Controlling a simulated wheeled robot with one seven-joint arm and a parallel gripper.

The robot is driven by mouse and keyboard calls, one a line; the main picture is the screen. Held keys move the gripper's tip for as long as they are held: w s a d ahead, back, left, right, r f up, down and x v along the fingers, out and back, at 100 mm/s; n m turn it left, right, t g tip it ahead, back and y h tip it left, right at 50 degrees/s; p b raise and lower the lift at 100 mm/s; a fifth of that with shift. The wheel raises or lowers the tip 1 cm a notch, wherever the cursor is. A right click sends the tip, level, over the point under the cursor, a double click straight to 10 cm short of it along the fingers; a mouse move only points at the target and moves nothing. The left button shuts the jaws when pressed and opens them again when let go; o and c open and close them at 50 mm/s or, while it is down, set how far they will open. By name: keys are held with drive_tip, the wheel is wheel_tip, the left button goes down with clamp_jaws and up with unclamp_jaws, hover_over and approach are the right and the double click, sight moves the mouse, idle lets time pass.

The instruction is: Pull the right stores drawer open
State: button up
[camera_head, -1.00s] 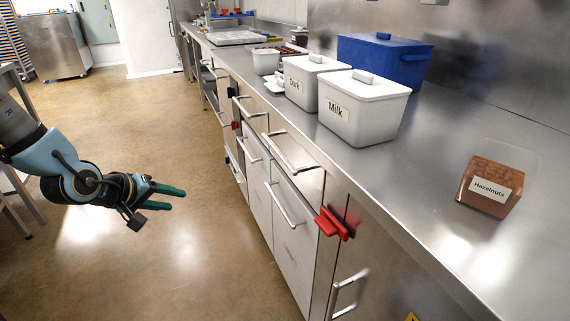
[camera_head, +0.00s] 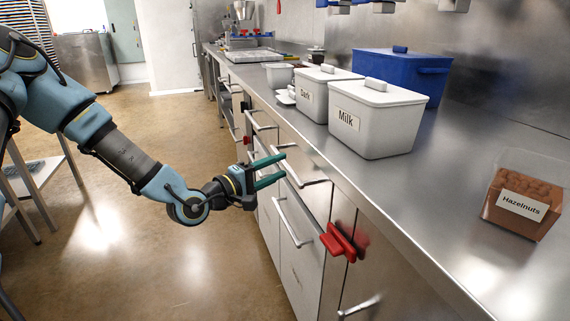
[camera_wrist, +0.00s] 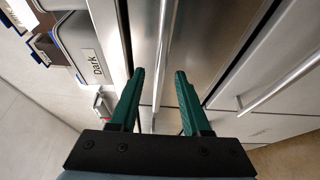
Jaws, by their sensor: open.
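The right stores drawer (camera_head: 316,196) is a steel front under the counter edge, and it looks closed. Its bar handle (camera_head: 306,182) is just right of my gripper (camera_head: 284,167). My gripper is open and empty, with dark green fingers pointing at the drawer. In the wrist view the handle (camera_wrist: 164,40) runs up the picture between the two fingertips (camera_wrist: 160,76), against the steel drawer front (camera_wrist: 205,45). I cannot tell whether the handle is within the fingers or just beyond them.
Below is a pale front with a long handle (camera_head: 286,222). A red clip-like object (camera_head: 341,241) juts out at the right. On the counter stand the Milk tub (camera_head: 376,120), Dark tub (camera_head: 318,92), blue box (camera_head: 400,72) and Hazelnuts tub (camera_head: 522,205).

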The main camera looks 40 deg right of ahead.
drive_tip(key=shift+d, duration=1.45)
clamp_jaws()
idle(0.4)
